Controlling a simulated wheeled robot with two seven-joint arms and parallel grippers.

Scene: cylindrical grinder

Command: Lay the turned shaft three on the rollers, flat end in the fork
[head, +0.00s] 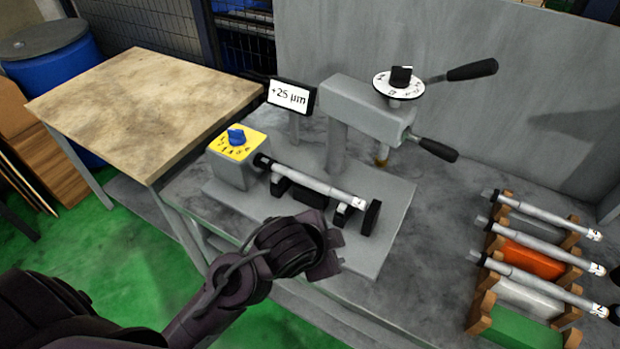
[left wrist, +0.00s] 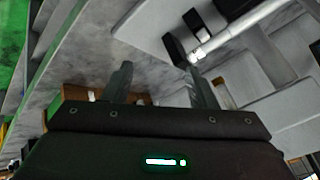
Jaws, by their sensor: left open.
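A light grey turned shaft (head: 315,184) lies along the dark roller supports (head: 309,197) of the grinder. Its left end meets a black piece, seemingly the fork (head: 262,161), on the grey headstock. I cannot tell whether the flat sits in the fork. A white tag with an unreadable number is near its right end, beside a black end stop (head: 372,217). My left gripper (head: 332,250) is in front of the shaft, apart from it. In the left wrist view, its two fingers (left wrist: 160,85) are spread and empty, with the shaft (left wrist: 222,40) beyond them.
A wooden rack (head: 482,310) at right holds three more tagged shafts above coloured blocks. A grey measuring arm (head: 365,105) with a dial and black handles stands behind the rollers. A display (head: 289,95) reads +25 µm. The wooden table (head: 140,100) at left is bare.

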